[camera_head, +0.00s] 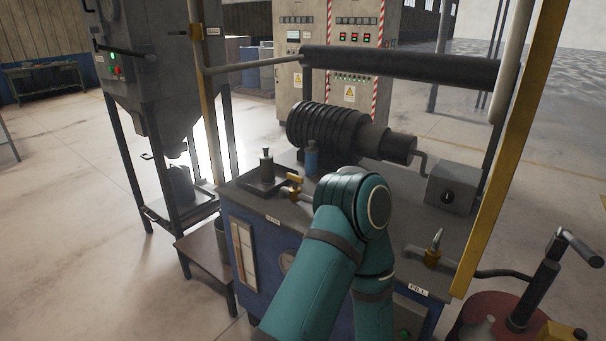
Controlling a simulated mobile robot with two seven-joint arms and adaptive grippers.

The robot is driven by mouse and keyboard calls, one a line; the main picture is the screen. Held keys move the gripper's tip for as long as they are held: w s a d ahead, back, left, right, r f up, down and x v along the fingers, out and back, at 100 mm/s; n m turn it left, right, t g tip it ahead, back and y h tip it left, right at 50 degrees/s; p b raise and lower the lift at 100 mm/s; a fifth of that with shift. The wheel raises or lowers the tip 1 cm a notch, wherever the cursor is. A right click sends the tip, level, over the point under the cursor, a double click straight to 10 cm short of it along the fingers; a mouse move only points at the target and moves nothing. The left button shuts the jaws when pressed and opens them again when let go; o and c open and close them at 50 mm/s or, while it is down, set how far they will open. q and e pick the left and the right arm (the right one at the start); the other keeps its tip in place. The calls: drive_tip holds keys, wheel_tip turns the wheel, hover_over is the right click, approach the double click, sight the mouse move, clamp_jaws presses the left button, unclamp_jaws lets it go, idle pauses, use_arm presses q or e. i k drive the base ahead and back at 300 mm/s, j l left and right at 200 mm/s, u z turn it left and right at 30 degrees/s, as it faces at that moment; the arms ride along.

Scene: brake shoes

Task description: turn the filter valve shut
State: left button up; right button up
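A small valve with a yellow handle (295,179) sits on the left part of the machine's dark top, just behind a small white label (272,219) that is too small to read surely. A second brass-yellow valve (432,256) with a grey upright lever stands at the right, near a label reading "FILL" (417,289). One of my teal arms rises from the bottom middle, bends at its joint between the two valves and goes back down. It covers the middle of the machine's front. Neither of my grippers shows.
A ribbed dark cylinder (330,128) lies across the machine's top (400,215). A yellow post (511,150) and a dark horizontal bar (400,66) frame it. A grey hopper cabinet (150,60) stands left, a red drum (490,318) with a crank at lower right. Left floor is open.

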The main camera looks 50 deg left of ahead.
sight(295, 179)
drive_tip(key=u, duration=1.7)
drive_tip(key=i+j, duration=0.45)
drive_tip(key=j, duration=0.15)
drive_tip(key=i+j+z, duration=0.55)
drive_tip(key=j, duration=0.2)
drive_tip(key=k+l, duration=0.05)
drive_tip(key=k, duration=0.05)
